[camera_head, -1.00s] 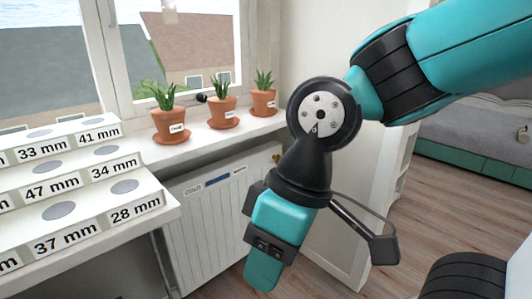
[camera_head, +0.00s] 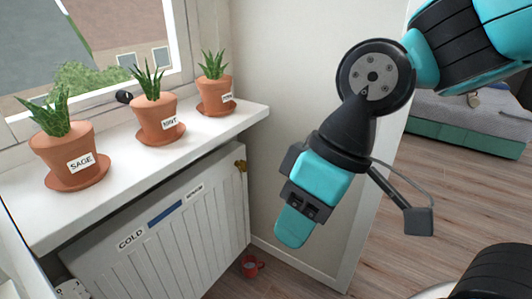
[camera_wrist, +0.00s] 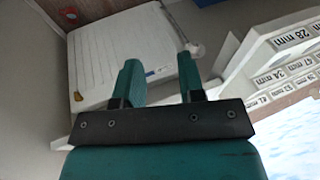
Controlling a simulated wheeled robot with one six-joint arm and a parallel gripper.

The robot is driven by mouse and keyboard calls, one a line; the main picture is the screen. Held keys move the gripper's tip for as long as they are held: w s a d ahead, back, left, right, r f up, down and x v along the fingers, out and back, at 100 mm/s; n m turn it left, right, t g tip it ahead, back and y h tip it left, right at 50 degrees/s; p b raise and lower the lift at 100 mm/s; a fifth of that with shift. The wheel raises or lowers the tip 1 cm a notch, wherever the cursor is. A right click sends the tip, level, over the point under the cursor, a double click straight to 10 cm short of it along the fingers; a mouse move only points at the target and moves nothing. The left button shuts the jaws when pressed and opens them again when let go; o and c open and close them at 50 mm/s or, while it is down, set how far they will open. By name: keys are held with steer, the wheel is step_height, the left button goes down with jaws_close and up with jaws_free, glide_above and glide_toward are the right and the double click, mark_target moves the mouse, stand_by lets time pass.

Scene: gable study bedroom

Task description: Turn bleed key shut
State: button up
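A small brass fitting (camera_head: 240,165), seemingly the bleed key, sits at the top right corner of the white radiator (camera_head: 185,240), just below the sill. A small brass spot at the radiator's edge also shows in the wrist view (camera_wrist: 78,96). It is too small to tell which way the key is turned. My gripper (camera_head: 293,232) hangs to the right of the key and in front of the wall, apart from it. In the wrist view my gripper (camera_wrist: 158,66) has its two teal fingers spread, with nothing held between them.
A white sill (camera_head: 140,155) above the radiator holds potted plants labelled sage (camera_head: 66,150), mint (camera_head: 157,115) and a third (camera_head: 215,90). A red mug (camera_head: 251,266) stands on the floor. A labelled stepped rack (camera_wrist: 285,60) shows in the wrist view. Floor at right is open.

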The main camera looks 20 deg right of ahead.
steer(key=w+a+f+n+t+y+b, duration=0.1)
steer(key=w+f+y+b, duration=0.2)
steer(key=w, duration=0.4)
steer(key=w+a+f+n+t+y+b, duration=0.1)
steer(key=w+f+b, duration=0.3)
steer(key=w+f, duration=0.25)
steer(key=m+t+y+b, duration=0.2)
steer(key=m+t+b, duration=0.1)
steer(key=t+b, duration=0.85)
glide_toward(244, 162)
steer(key=shift+t, duration=0.65)
steer(key=x, duration=0.3)
steer(key=p+x, duration=0.1)
steer(key=x, duration=0.3)
steer(key=f+x, duration=0.1)
steer(key=x, duration=0.2)
steer(key=shift+w+a+f+p, duration=0.1)
steer(key=shift+w+p, duration=0.1)
steer(key=shift+p, duration=0.2)
jaws_close()
